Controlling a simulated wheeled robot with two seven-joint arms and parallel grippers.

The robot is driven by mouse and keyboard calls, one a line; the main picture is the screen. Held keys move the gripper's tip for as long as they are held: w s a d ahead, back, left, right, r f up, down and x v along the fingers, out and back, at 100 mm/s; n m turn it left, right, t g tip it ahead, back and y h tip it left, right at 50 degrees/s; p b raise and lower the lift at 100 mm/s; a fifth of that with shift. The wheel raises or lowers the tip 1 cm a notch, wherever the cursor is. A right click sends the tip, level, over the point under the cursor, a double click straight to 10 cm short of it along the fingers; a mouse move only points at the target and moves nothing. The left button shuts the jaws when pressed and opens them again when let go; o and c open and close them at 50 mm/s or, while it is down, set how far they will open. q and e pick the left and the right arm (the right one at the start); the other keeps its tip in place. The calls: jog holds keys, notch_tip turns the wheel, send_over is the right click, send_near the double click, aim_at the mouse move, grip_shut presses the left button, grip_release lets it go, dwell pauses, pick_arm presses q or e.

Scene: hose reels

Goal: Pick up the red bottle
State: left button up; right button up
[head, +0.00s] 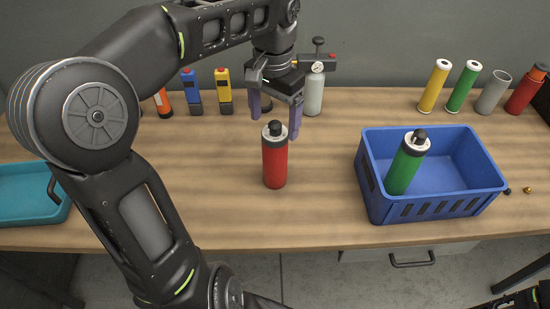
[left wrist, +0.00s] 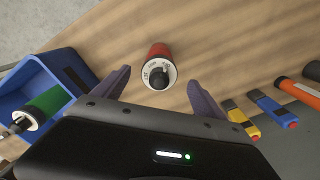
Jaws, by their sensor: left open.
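The red bottle (head: 275,160) stands upright on the wooden table near its middle, with a black cap and a pale collar. It also shows in the left wrist view (left wrist: 159,62), seen from above, between and beyond the fingertips. My left gripper (head: 275,115) is open and empty, its purple fingers pointing down just behind and above the bottle's top in the head view. Its fingers also show in the left wrist view (left wrist: 160,88), one on each side of the bottle. I see no contact with it.
A blue crate (head: 433,212) with a green bottle (head: 407,165) leaning in it stands to the right. A teal tray (head: 30,195) lies at the left. Several tools and cylinders line the back edge. Table around the red bottle is clear.

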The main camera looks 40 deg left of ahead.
aim_at(275, 135)
pick_arm(q)
notch_tip(275, 135, down, 5)
jog(key=shift+w+f+p, duration=0.1)
jog(key=shift+p, duration=0.4)
grip_shut()
dwell(1.0)
